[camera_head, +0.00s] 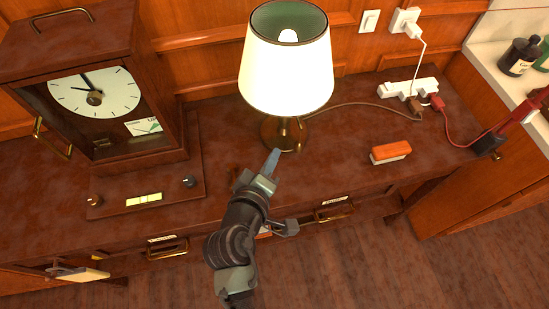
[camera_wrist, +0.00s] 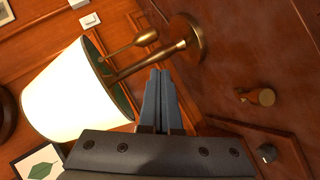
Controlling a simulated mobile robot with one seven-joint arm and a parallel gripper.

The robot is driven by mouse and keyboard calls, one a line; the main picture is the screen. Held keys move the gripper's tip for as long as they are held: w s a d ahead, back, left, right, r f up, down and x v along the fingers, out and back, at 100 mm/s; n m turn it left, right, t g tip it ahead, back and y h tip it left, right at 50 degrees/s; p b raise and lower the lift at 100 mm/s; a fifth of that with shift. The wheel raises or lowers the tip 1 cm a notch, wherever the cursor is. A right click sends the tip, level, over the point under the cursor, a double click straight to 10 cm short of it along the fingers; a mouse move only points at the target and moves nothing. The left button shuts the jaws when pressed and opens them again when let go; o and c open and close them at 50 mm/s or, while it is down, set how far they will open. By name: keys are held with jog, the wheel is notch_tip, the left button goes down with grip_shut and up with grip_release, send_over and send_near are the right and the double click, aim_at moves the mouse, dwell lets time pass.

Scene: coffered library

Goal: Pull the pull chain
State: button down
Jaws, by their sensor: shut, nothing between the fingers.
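A lit table lamp (camera_head: 287,62) with a white shade and brass base stands on the wooden cabinet. Its shade and stem also show in the wrist view (camera_wrist: 70,95). The pull chain (camera_wrist: 125,47) hangs from under the shade beside the stem and ends in a brass bell-shaped pull (camera_wrist: 146,37). In the head view the pull chain (camera_head: 300,135) is small, just right of the stem. My gripper (camera_head: 274,156) is shut and empty, in front of the lamp base. In the wrist view its fingertips (camera_wrist: 159,74) are near the stem, apart from the pull.
A wooden clock case (camera_head: 95,95) stands left of the lamp. An orange-and-white brush-like block (camera_head: 390,152) lies to the right. A lamp cord runs to a white power strip (camera_head: 408,88) at the back right. The cabinet top (camera_head: 345,175) is clear between lamp and block.

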jog(key=v, duration=0.9)
jog(key=shift+s+b, duration=0.3)
jog(key=shift+b, duration=0.15)
jog(key=w+d+r+m+t+y, duration=0.1)
jog(key=w+r+m+t, duration=0.3)
jog(key=r, duration=1.1)
jog(key=w+r+m+t+y, duration=0.1)
jog(key=w+r+m+t, duration=0.35)
jog(key=r, duration=1.05)
jog(key=s+d+r+m+t, duration=0.1)
jog(key=s+d+r+t, duration=0.1)
jog(key=r, duration=1)
jog(key=s+d+r+t+y+p, duration=0.1)
jog(key=s+r+t, duration=0.3)
jog(key=r, duration=0.8)
jog(key=shift+s+d+r+m, duration=0.25)
jog(key=shift+s+d+m, duration=0.15)
jog(key=shift+d, duration=0.2)
